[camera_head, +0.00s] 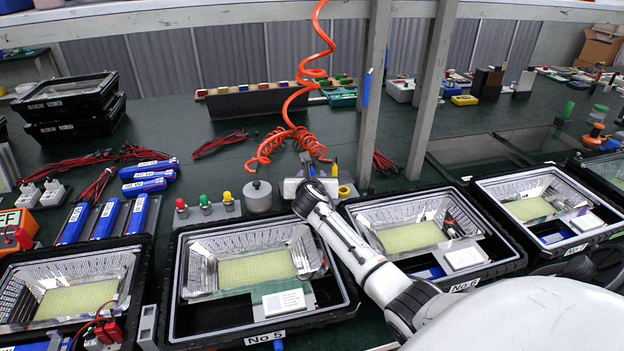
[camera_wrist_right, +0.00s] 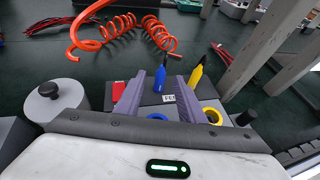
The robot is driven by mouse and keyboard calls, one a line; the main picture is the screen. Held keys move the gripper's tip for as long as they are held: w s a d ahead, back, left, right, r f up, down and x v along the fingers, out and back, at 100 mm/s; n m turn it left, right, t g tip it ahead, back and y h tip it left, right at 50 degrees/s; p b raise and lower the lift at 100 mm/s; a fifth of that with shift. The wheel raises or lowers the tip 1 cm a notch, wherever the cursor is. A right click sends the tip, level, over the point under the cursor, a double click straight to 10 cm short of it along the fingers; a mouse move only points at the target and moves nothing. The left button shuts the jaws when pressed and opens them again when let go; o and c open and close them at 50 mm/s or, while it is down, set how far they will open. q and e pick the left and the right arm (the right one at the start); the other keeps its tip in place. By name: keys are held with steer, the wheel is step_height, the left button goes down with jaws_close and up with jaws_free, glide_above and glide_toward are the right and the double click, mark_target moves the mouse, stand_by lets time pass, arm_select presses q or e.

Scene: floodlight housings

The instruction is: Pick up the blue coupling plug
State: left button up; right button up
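The blue coupling plug (camera_wrist_right: 160,76) stands upright in the right wrist view, between and just beyond the tips of my right gripper's fingers. My right gripper (camera_wrist_right: 160,82) is open, with a visible gap between its two purple-grey fingers; no contact with the plug is clear. In the head view my right gripper (camera_head: 308,188) is over the back of the bench, behind the housings, and mostly hides the plug. A yellow plug (camera_wrist_right: 196,74) stands just right of the blue one. My left gripper is out of view.
A grey cylinder with a black knob (camera_wrist_right: 55,100) stands left of the gripper. An orange coiled hose (camera_head: 292,135) hangs behind it. A grey post (camera_head: 372,95) rises close to the right. Floodlight housings (camera_head: 262,327) line the front.

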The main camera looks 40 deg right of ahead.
mark_target(312, 173)
steer(key=shift+b+x, duration=0.7)
steer(key=shift+x, duration=1.55)
steer(key=shift+s, duration=0.1)
steer(key=shift+c, duration=0.2)
jaws_close()
